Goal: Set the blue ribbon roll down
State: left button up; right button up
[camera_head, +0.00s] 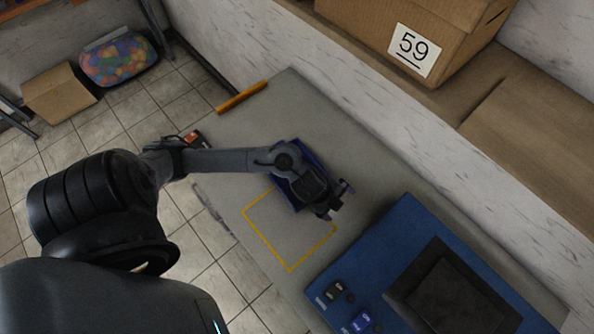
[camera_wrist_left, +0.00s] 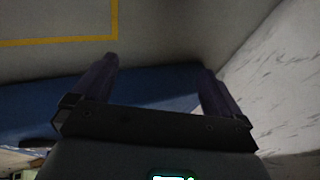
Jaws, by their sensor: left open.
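My left gripper (camera_head: 337,200) hangs over the grey table, by the far corner of the yellow outline and short of the blue machine. In the left wrist view its two fingers (camera_wrist_left: 160,66) are spread wide with nothing held between them. A dark blue item (camera_head: 313,158) shows on the table under my left forearm. The arm covers most of it, so I cannot tell whether it is the blue ribbon roll. No other ribbon roll can be made out clearly. My right gripper is not in view.
The blue machine (camera_head: 405,215) with a dark screen stands at the lower right. An orange bar (camera_head: 241,97) lies at the table's far edge.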

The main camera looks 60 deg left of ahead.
pick_arm(q)
jog(key=s+d+r+n+t, duration=0.1)
jog(key=s+d+r+n, duration=0.2)
jog(key=d+r+n, duration=0.15)
jog(key=s+a+r+n+g+y, duration=0.2)
jog(key=s+a+n+g, duration=0.1)
jog(key=s+n, duration=0.6)
jog(key=shift+s+a, duration=0.65)
jog(key=shift+s, duration=0.35)
jog(key=shift+r, duration=0.2)
